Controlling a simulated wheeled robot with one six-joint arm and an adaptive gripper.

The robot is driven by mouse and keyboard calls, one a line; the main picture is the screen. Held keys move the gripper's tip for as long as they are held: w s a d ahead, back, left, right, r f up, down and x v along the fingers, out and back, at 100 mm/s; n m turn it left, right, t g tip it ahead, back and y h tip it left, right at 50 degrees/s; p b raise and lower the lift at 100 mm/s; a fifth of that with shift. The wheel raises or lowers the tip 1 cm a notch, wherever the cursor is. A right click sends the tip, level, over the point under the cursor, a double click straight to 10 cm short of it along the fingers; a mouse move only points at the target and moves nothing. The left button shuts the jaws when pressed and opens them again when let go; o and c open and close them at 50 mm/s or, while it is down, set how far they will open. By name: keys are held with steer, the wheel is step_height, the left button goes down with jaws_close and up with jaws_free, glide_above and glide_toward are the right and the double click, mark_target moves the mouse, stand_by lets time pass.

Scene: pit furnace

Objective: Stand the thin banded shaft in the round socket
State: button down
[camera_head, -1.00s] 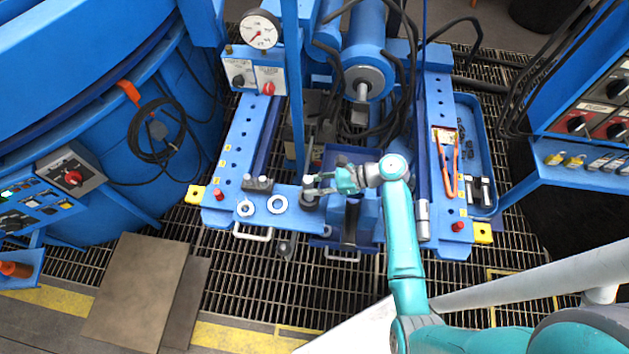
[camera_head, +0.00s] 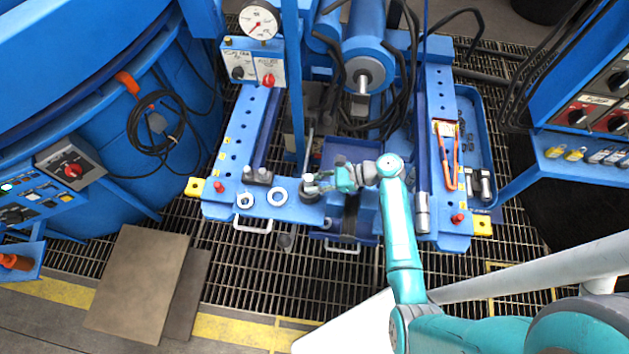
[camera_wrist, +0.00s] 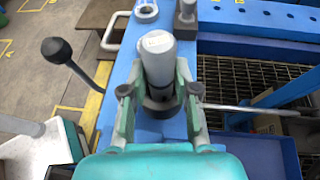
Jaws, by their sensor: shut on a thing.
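My gripper (camera_head: 318,182) is shut on a grey upright shaft with a pale top (camera_wrist: 158,58). Its fingers clasp the shaft from both sides in the wrist view. I take it for the thin banded shaft, but I cannot make out its bands. A dark round ring, seemingly the round socket (camera_head: 311,194), sits on the blue bench's front plate directly below the shaft. The shaft's lower end is hidden by the fingers and the ring, so I cannot tell how deep it sits.
A black-knobbed lever (camera_wrist: 57,50) rises near the front edge. A grey cylinder (camera_head: 422,212) and orange-handled tool (camera_head: 446,150) lie on the right side.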

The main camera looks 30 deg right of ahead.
stand_by(0.3)
steer(key=c, duration=0.8)
jaws_free()
steer(key=v, duration=1.2)
steer(key=shift+s+f, duration=0.1)
